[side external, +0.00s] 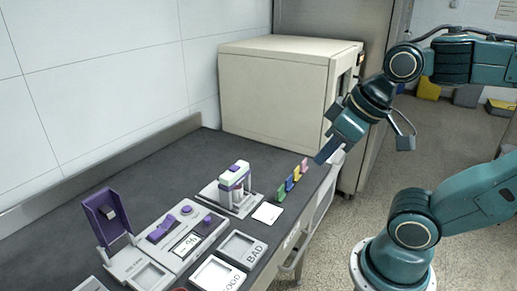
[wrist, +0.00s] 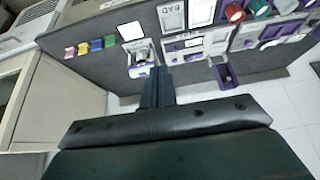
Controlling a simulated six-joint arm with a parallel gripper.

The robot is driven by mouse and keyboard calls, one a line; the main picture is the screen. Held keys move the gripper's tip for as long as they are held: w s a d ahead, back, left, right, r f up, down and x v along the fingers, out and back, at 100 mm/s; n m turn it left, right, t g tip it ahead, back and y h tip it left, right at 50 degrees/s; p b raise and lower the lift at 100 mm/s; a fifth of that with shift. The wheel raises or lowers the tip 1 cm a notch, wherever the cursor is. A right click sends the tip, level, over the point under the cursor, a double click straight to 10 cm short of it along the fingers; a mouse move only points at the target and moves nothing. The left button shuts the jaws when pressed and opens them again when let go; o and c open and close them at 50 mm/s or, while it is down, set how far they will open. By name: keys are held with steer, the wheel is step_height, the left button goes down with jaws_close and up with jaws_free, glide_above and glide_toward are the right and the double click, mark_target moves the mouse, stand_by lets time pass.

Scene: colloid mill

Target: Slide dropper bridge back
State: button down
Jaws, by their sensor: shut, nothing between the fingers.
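The dropper bridge (side external: 235,177), a white arch with purple parts, stands upright on a pale base plate on the dark bench. In the wrist view it (wrist: 140,58) shows just beyond my fingertips, left of them, partly covered. My gripper (side external: 325,154) is shut and empty, held in the air to the right of the bridge and above the bench's right edge. In the wrist view my gripper (wrist: 158,72) shows its two dark fingers pressed together. There is a visible gap between gripper and bridge in the side view.
Several coloured tabs (side external: 291,180) stand along the bench's right edge near a white card (side external: 267,213). A large beige cabinet (side external: 275,88) stands behind.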

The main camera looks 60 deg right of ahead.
stand_by(0.4)
steer(key=c, duration=1.4)
jaws_free()
steer(key=shift+w+r, duration=0.1)
steer(key=shift+w, duration=0.05)
steer(key=o, duration=0.4)
steer(key=shift+w+r, duration=0.15)
steer(key=shift+w, duration=0.05)
steer(key=shift+o, duration=0.2)
steer(key=w+d+r+m+g, duration=0.1)
steer(key=w+r+m, duration=0.1)
steer(key=w+m, duration=0.2)
steer(key=shift+w+d, duration=0.2)
steer(key=shift+w, duration=0.9)
steer(key=w+d+f+m+g, duration=0.1)
steer(key=w+d+f+m, duration=0.2)
steer(key=w, duration=0.5)
steer(key=w+d+f+m+g, duration=0.2)
steer(key=w+d+f+m, duration=0.1)
steer(key=w+m, duration=0.3)
steer(key=w+d+f+m+g, duration=0.1)
steer(key=w+d+f+m, duration=0.2)
steer(key=w, duration=0.6)
steer(key=shift+w+d+f+m+g, duration=0.15)
steer(key=shift+w+d+m+g, duration=0.3)
steer(key=shift+m, duration=0.55)
steer(key=shift+s+d+f, duration=0.1)
steer(key=shift+f, duration=0.05)
